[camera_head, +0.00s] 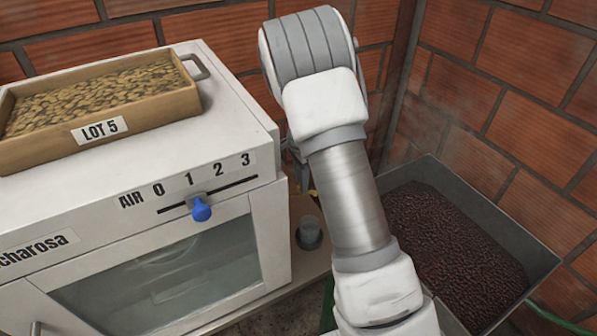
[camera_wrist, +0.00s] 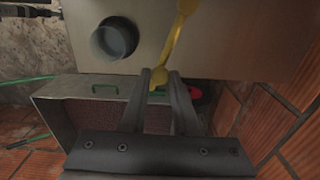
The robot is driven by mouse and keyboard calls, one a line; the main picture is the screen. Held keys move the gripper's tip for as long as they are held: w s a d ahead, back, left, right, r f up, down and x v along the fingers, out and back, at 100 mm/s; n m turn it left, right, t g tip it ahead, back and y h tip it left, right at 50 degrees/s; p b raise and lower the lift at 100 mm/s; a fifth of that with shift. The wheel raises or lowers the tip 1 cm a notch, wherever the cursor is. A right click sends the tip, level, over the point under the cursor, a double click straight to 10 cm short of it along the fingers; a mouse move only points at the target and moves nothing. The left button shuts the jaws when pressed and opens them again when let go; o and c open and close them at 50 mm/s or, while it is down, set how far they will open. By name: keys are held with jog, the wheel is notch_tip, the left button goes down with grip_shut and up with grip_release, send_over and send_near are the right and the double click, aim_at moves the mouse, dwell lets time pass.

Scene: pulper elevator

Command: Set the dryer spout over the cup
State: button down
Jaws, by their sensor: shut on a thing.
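A grey cup (camera_head: 310,232) stands on the ledge beside the white dryer (camera_head: 215,150), just left of my arm. In the wrist view a dark round opening, which looks like the cup (camera_wrist: 115,38), is at the upper left on a pale surface. My gripper (camera_wrist: 160,76) is shut on a thin yellow bar (camera_wrist: 174,40), which runs up from between the fingers and has a knob at its top. I cannot tell whether this bar is the dryer spout or its handle. The bar is right of the cup opening. In the head view my arm hides my gripper.
A tray (camera_head: 145,112) marked LOT 5 lies on top of the dryer. A blue slider knob (camera_head: 202,209) is on the AIR scale, near 1. A metal bin (camera_head: 545,262) of dark red cherries stands right of my arm, close to the brick walls (camera_head: 530,65).

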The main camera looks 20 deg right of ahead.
jog(key=s+a+m+p, duration=0.2)
jog(key=s+m+p, duration=0.3)
jog(key=m, duration=0.3)
jog(key=shift+s+a+m+p, duration=0.3)
jog(key=shift+a+m+p, duration=0.05)
jog(key=shift+m+p, duration=0.05)
dwell(0.4)
jog(key=c, duration=0.7)
grip_release()
jog(key=shift+o, duration=0.2)
jog(key=shift+r, duration=0.1)
notch_tip(320, 180, up, 17)
jog(key=p, duration=0.2)
